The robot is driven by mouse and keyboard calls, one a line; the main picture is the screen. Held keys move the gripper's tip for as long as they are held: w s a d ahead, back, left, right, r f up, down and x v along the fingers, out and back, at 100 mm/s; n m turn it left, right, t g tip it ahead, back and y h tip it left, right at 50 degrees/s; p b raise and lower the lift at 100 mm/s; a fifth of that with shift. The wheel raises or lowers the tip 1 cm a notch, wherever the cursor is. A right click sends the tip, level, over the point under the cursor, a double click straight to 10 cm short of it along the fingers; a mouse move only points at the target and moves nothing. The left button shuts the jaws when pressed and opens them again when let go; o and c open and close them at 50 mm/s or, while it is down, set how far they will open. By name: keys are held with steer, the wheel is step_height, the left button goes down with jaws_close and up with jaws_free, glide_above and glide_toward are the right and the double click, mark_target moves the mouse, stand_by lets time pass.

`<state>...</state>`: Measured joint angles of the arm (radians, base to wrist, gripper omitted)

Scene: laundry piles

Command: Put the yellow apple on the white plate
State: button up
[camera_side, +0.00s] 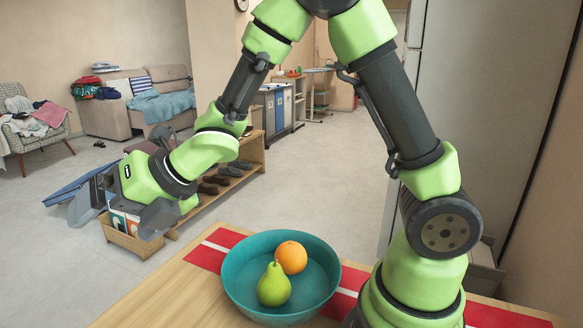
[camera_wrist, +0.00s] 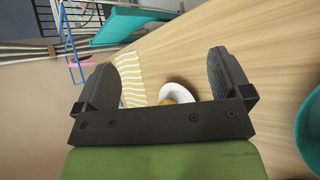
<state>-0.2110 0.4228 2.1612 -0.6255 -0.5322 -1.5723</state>
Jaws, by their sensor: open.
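A white plate (camera_wrist: 172,88) lies on the wooden table in the wrist view, partly covered by my gripper's dark crossbar. A round yellow thing (camera_wrist: 179,93), likely the yellow apple, shows over the plate just above the crossbar. Its lower part is hidden, so I cannot tell whether it rests on the plate or in front of it. My gripper (camera_wrist: 160,62) is open, with nothing between its two dark fingers. In the side view my gripper (camera_side: 121,212) hangs in the air left of the table. Neither plate nor apple shows there.
A teal bowl (camera_side: 237,285) holding an orange (camera_side: 291,257) and a green pear (camera_side: 274,285) stands on a red-and-white runner (camera_side: 205,254). The bowl also shows at the wrist view's right edge (camera_wrist: 309,130). A yellow-striped cloth (camera_wrist: 131,82) lies left of the plate.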

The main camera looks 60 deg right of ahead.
steer(key=s+d+r+m+h, duration=0.55)
steer(key=d+r+m, duration=0.35)
steer(key=m, duration=0.8)
steer(key=s+d+m+g+y, duration=0.1)
steer(key=s+m, duration=1.5)
steer(key=m, duration=0.3)
steer(key=shift+s+r+g, duration=0.15)
steer(key=shift+g, duration=0.25)
steer(key=shift+d+y, duration=0.15)
steer(key=shift+y, duration=0.1)
